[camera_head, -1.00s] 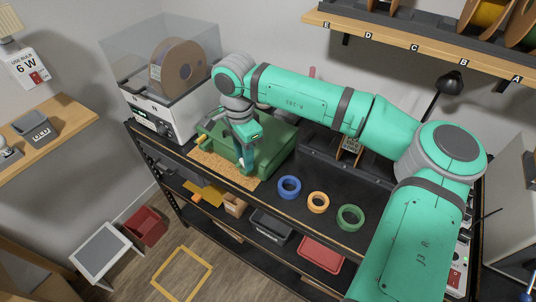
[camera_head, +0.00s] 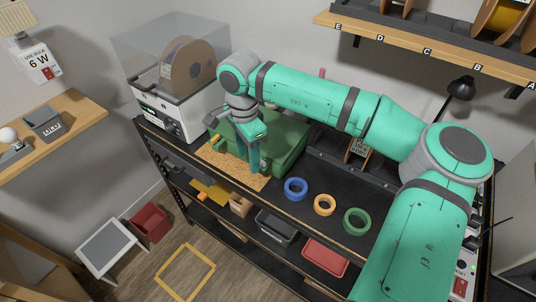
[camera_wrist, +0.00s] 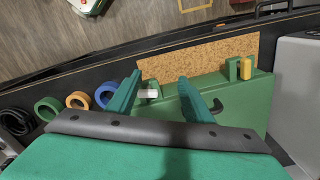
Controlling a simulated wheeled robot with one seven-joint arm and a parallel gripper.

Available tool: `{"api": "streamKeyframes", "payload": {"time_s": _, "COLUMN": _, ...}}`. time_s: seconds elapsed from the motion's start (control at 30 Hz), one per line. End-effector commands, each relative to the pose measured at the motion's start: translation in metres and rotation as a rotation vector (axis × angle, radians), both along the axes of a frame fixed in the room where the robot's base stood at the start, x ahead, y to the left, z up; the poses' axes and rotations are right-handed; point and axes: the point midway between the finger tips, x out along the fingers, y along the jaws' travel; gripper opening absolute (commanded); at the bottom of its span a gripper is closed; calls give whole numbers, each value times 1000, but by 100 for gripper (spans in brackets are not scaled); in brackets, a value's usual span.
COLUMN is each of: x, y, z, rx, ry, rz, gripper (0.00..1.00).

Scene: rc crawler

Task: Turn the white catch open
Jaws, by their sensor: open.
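The white catch (camera_wrist: 148,94) is a small white block on a green mount at the front edge of the green case (camera_wrist: 225,100). In the wrist view it shows between the two fingers, closer to the left one. My gripper (camera_wrist: 160,80) is open, with a finger on either side of the catch; I cannot tell whether either touches it. In the head view my gripper (camera_head: 253,163) points down at the front of the green case (camera_head: 287,152), and the white catch is hidden there. A yellow catch (camera_wrist: 246,67) sits further along the same edge; it also shows in the head view (camera_head: 215,141).
A cork mat (camera_head: 238,176) lies in front of the case. Blue (camera_head: 295,189), orange (camera_head: 324,205) and green (camera_head: 356,221) tape rolls lie to the right on the black bench. A printer-like machine (camera_head: 178,108) with a spool stands to the left.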

Motion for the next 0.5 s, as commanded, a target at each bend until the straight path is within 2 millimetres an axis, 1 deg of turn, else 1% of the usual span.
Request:
{"api": "streamKeyframes", "payload": {"time_s": 0.07, "x": 1, "y": 0, "z": 9, "rx": -1, "ry": -3, "rz": -1, "gripper": 47}}
{"api": "streamKeyframes", "payload": {"time_s": 0.17, "x": 2, "y": -6, "z": 25, "rx": -1, "ry": -3, "rz": -10, "gripper": 47}}
{"api": "streamKeyframes", "payload": {"time_s": 0.4, "x": 4, "y": -20, "z": 70, "rx": -2, "ry": -2, "rz": -33, "gripper": 47}}
{"api": "streamKeyframes", "payload": {"time_s": 0.5, "x": 4, "y": -22, "z": 85, "rx": -1, "ry": -2, "rz": -37, "gripper": 47}}
